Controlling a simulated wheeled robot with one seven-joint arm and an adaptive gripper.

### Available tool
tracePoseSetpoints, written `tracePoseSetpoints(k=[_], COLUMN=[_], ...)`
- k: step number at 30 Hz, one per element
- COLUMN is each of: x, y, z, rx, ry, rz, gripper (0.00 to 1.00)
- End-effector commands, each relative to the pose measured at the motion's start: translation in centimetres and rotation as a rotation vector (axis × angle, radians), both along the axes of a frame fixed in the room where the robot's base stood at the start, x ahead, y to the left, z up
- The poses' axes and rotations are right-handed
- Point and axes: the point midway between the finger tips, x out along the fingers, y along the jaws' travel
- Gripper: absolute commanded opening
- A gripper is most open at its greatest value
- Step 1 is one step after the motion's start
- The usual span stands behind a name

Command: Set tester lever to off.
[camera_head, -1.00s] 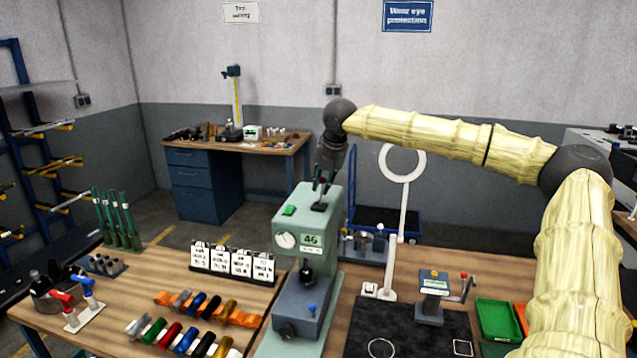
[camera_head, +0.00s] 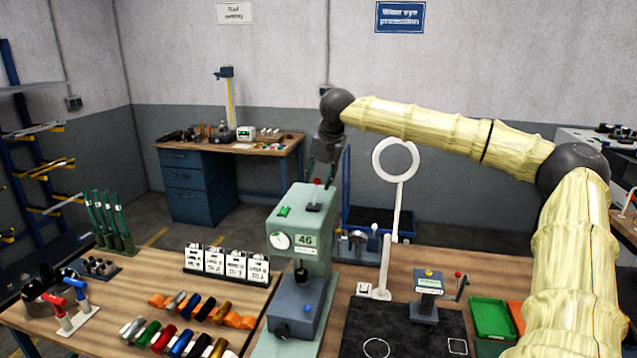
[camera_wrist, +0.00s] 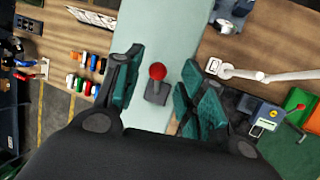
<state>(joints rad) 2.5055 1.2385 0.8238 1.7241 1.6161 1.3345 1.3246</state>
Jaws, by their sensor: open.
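The pale green tester (camera_head: 305,222) with a "46" display stands upright on the bench. Its lever, with a red knob (camera_head: 317,181) and a dark base, is on its top. In the wrist view the red knob (camera_wrist: 158,72) shows between the spread fingers, apart from both. My gripper (camera_head: 323,178) is open and empty, just above the tester's top. In the wrist view my gripper's fingers (camera_wrist: 158,95) stand on either side of the lever. Which setting the lever is at cannot be told from these views.
A ring lamp (camera_head: 397,165) on a white post stands right of the tester. A small device with a red-knobbed crank (camera_head: 429,285) and a green tray (camera_head: 491,318) are further right.

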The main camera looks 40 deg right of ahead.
Motion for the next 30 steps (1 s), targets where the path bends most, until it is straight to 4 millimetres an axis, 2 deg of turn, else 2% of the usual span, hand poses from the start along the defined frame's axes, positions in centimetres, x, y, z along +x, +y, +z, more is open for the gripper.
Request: tracePoseSetpoints(k=[1, 6, 13, 19, 30], x=[-0.4, -1.7, -3.0, -3.6, -3.6], y=[0.1, 0.3, 0.6, 0.7, 0.7], z=[1.1, 3.8, 6.8, 7.9, 8.0], rx=[0.001, 0.000, 0.000, 0.001, 0.001], ry=[-0.004, -0.003, -0.002, -0.001, 0.001], rz=[0.001, 0.000, 0.000, 0.000, 0.000], gripper=[0.40, 0.40, 0.40, 0.40, 0.40])
